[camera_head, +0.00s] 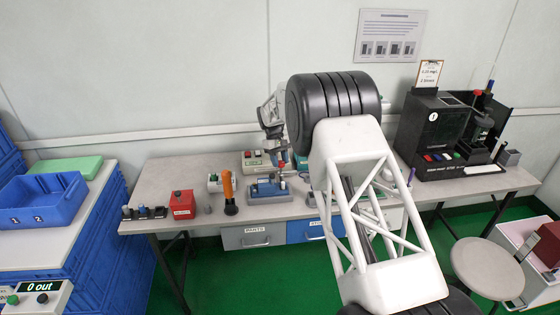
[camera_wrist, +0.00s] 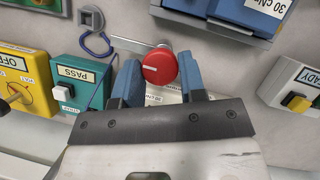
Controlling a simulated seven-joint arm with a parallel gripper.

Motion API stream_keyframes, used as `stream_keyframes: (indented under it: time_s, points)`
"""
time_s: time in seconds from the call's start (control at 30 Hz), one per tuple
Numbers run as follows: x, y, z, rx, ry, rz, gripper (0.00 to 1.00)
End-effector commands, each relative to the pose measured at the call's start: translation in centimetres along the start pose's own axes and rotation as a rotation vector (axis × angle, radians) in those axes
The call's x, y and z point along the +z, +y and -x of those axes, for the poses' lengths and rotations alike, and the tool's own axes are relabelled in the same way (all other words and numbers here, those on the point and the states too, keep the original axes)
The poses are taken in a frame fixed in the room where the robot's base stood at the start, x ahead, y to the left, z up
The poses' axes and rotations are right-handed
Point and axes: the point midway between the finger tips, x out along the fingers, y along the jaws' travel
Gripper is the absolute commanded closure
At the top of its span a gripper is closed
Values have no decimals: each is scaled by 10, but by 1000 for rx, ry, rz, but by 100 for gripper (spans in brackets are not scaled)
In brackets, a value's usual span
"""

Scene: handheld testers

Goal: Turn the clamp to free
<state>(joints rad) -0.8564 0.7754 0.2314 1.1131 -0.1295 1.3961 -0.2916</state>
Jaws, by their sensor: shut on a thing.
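A round red knob (camera_wrist: 160,67) with a white line across its face sits between my gripper's blue fingers in the wrist view. My gripper (camera_wrist: 157,74) is shut on this knob, one finger on each side. The white line runs roughly level across the picture. A metal bar shows behind the knob. In the head view, my gripper (camera_head: 277,150) reaches down over the bench at a blue fixture (camera_head: 270,190). A small red part (camera_head: 282,164) shows above that fixture. My arm hides some of the bench to the right.
In the head view, an orange-handled tool (camera_head: 228,190) and a red box (camera_head: 182,204) stand left of the fixture.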

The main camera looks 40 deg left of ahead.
Motion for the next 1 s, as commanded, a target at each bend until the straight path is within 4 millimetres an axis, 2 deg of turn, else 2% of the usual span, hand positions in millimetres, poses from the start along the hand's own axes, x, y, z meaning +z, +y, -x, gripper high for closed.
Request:
stream_keyframes:
  time_s: [0.27, 0.3, 0.43, 0.47, 0.77, 1.0]
  points:
    - [0, 0, 0, 0, 0, -1, 86]
    - [0, 0, 0, 0, 0, -1, 59]
    - [0, 0, 0, 0, 0, -1, 39]
    - [0, 0, 0, 0, 0, -1, 37]
    - [0, 0, 1, 0, 1, -1, 37]
    - [0, 0, 14, 0, 2, -1, 37]
